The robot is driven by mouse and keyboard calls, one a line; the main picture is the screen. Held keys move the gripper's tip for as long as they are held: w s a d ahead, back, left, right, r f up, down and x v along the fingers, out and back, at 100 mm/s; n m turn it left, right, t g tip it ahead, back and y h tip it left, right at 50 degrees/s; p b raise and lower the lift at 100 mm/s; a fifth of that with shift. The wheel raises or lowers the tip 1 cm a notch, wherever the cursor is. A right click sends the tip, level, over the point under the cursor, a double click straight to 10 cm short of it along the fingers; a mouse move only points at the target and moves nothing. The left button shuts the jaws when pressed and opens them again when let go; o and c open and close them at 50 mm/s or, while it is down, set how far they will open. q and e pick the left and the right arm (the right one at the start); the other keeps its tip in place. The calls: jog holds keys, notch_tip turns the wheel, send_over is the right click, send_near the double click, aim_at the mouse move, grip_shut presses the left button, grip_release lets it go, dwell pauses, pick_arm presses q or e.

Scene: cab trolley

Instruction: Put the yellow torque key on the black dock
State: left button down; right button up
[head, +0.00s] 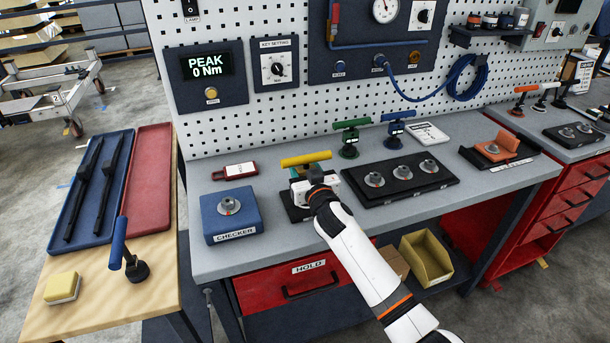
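The yellow torque key (305,158) has a bar handle, which shows just above and behind my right gripper (302,186) on the grey bench. The white gripper hides the key's shaft and foot. I cannot tell whether the fingers are closed on it. A small black base (291,207) shows partly under the gripper; whether the key touches it is hidden. A larger black dock (445,178) with three round grey seats lies just right of the gripper, its seats empty. I cannot tell which black piece the task means. My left gripper is not in view.
A blue checker block (249,212) stands left of the gripper. Green (349,127) and blue (397,118) keys stand behind, near a white card (427,133). A red tag (236,171) lies at the back left. An orange piece (500,146) sits on a tray at right.

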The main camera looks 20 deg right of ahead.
jog(key=shift+f, duration=0.65)
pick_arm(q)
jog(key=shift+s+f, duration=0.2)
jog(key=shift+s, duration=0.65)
pick_arm(e)
jog(key=shift+f, duration=0.2)
jog(key=shift+f, duration=0.15)
jog(key=o, duration=1.2)
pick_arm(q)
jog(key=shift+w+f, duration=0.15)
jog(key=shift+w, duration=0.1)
pick_arm(e)
jog(key=shift+o, duration=0.2)
